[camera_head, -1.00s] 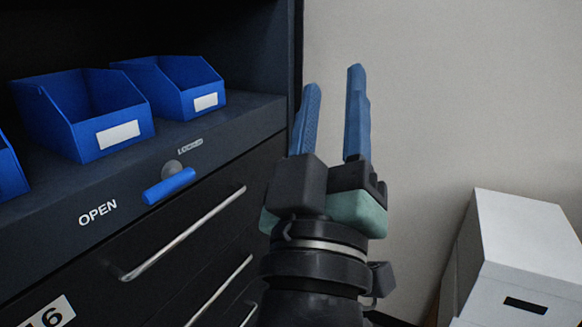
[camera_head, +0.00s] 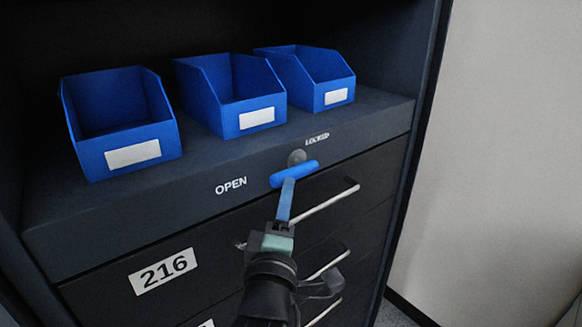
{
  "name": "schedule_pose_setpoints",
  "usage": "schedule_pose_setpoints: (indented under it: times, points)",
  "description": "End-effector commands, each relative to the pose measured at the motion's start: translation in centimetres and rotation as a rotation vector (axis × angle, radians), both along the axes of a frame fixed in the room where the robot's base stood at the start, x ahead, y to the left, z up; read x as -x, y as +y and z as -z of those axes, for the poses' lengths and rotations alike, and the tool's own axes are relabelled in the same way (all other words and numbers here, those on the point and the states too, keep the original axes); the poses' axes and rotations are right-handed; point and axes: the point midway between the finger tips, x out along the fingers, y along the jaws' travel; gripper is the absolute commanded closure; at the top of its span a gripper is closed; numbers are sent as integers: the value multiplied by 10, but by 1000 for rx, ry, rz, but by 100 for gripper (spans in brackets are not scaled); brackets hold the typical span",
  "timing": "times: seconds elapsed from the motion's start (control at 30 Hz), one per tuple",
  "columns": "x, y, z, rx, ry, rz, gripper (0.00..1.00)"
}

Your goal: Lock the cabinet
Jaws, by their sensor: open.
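The dark cabinet (camera_head: 120,236) has a blue lock handle (camera_head: 295,174) on its upper front panel, below a round grey pivot (camera_head: 296,157). The handle lies slanted, its left end lower, between the word OPEN (camera_head: 231,185) on the left and the word LOCKED (camera_head: 317,139) at the upper right. My gripper (camera_head: 288,184) is open and seen edge-on, so one blue finger hides the other. Its fingertips overlap the handle's middle in the picture. I cannot tell whether they touch it.
Three blue bins (camera_head: 130,154) with white labels stand on the shelf above the panel. Drawers with silver bar handles (camera_head: 328,200) lie below, one labelled 216 (camera_head: 163,271). A bare pale wall (camera_head: 510,150) is on the right.

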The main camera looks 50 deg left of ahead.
Motion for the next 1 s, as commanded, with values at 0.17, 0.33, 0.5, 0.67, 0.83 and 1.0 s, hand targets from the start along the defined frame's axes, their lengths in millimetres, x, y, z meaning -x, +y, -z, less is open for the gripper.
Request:
schedule_pose_setpoints:
  times: [0.17,0.33,0.5,0.67,0.83,1.0]
  points:
    - [-24,22,-9,0,-2,-1,56]
    - [-40,37,-11,-1,-2,-1,56]
    - [-48,44,-11,-1,1,0,56]
    - [-50,45,-11,-1,0,0,56]
    - [-50,45,-11,-1,0,1,56]
    - [-50,45,-11,-1,0,1,85]
